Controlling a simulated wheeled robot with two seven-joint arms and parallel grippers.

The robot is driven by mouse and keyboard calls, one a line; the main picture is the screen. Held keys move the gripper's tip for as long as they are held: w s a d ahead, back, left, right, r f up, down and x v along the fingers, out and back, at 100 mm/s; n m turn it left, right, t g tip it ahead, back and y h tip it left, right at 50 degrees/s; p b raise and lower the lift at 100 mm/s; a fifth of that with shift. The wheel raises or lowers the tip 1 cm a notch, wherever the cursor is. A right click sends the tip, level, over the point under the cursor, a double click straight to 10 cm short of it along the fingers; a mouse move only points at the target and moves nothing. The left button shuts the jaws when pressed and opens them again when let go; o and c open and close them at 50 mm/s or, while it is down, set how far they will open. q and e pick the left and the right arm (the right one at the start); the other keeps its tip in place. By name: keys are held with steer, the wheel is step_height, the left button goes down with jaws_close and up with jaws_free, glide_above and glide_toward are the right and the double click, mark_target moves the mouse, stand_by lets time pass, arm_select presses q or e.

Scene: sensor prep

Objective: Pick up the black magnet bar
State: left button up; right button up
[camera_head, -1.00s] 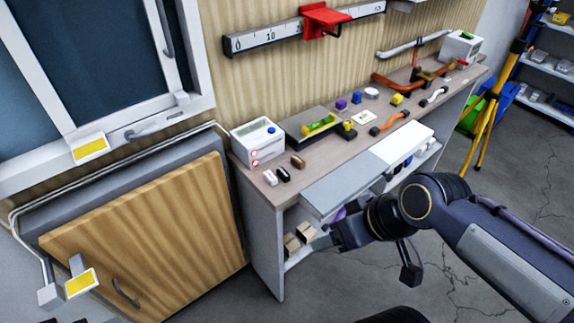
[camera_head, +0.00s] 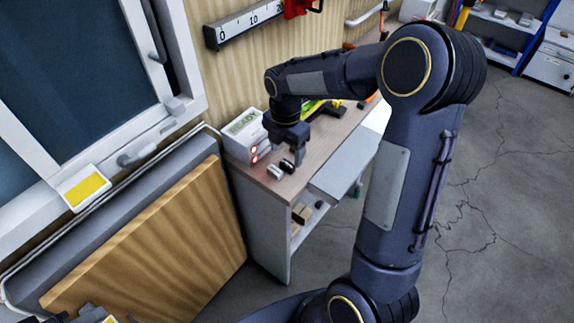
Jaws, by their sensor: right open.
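The black magnet bar (camera_head: 287,165) lies near the left front corner of the workbench top. A white bar (camera_head: 274,171) lies just left of it. My right gripper (camera_head: 298,158) points down over the bench, just behind and to the right of the black bar. It is open, and I see nothing between its fingers. Whether a finger touches the bar I cannot tell. The brown bar seen before is hidden by the gripper. My left gripper is not clearly seen.
A white box with a display (camera_head: 243,131) stands behind the bars, close to my right gripper. My right arm hides much of the bench. A wooden panel (camera_head: 160,245) leans left of the bench. Open floor (camera_head: 495,220) lies to the right.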

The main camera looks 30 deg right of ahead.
mark_target(287, 163)
step_height(287, 163, down, 4)
steer(key=shift+d+f, duration=0.15)
steer(key=shift+f, duration=0.1)
steer(key=shift+c, duration=0.3)
steer(key=c, duration=1)
